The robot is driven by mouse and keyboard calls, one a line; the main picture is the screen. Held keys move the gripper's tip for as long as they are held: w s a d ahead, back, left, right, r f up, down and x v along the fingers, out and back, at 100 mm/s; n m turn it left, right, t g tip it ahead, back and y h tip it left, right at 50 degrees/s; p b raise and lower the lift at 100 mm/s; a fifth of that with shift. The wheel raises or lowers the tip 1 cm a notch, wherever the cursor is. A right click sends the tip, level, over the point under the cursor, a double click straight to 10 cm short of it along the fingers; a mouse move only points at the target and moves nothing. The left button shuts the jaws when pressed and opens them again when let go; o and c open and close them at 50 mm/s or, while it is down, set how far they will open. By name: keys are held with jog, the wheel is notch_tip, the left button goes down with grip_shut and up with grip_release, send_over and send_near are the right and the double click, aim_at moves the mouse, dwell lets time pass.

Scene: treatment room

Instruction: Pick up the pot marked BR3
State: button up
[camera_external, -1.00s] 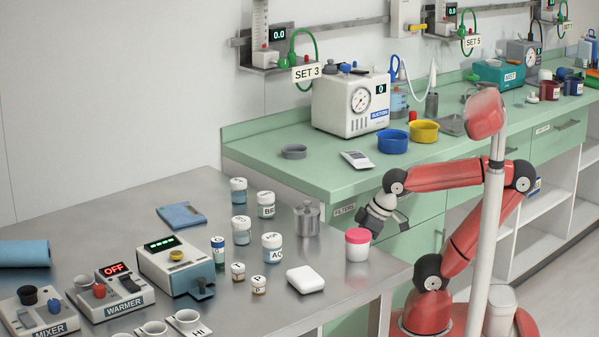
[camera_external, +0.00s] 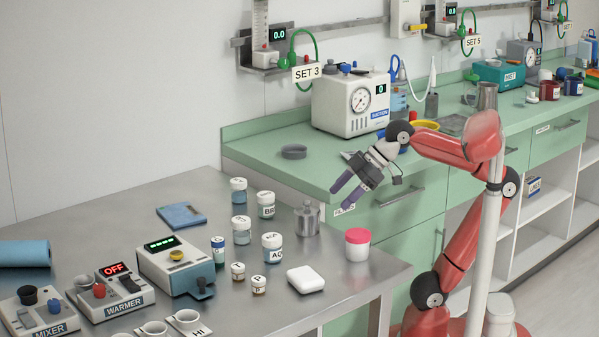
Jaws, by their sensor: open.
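Several white-capped pots stand on the steel table. One pot (camera_external: 266,205) at the back has a label that starts with B; the rest of its marking is too small to read surely. A pot marked AQ (camera_external: 272,248) stands in front of it, and other pots (camera_external: 239,191) (camera_external: 241,230) stand to the left. No label reads clearly as BR3. My gripper (camera_external: 343,193) is open and empty, in the air right of these pots and above the pink-lidded jar (camera_external: 357,245). Its fingers point down and left.
A metal canister (camera_external: 307,218) stands between the pots and my gripper. A white block (camera_external: 305,279) lies in front. Small brown jars (camera_external: 258,284), an analyser (camera_external: 176,265) and a warmer (camera_external: 112,290) stand further left. The green counter (camera_external: 300,175) is behind.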

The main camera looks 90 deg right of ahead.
jog(key=w+r, duration=0.2)
jog(key=r+m+g+h+p, duration=0.2)
jog(key=m+g+p, duration=0.2)
jog(key=p, duration=0.1)
send_over(267, 194)
jog(key=s, duration=0.2)
jog(key=shift+w+d+f, duration=0.1)
jog(key=shift+w+f, duration=0.1)
jog(key=shift+f, duration=0.05)
jog(key=shift+w+f, duration=0.25)
jog(key=x, duration=0.2)
jog(key=b+x, duration=0.1)
jog(key=x, duration=0.4)
jog(key=shift+s+f, duration=0.25)
jog(key=shift+f, duration=0.2)
jog(key=shift+c, duration=0.2)
jog(key=c, duration=1)
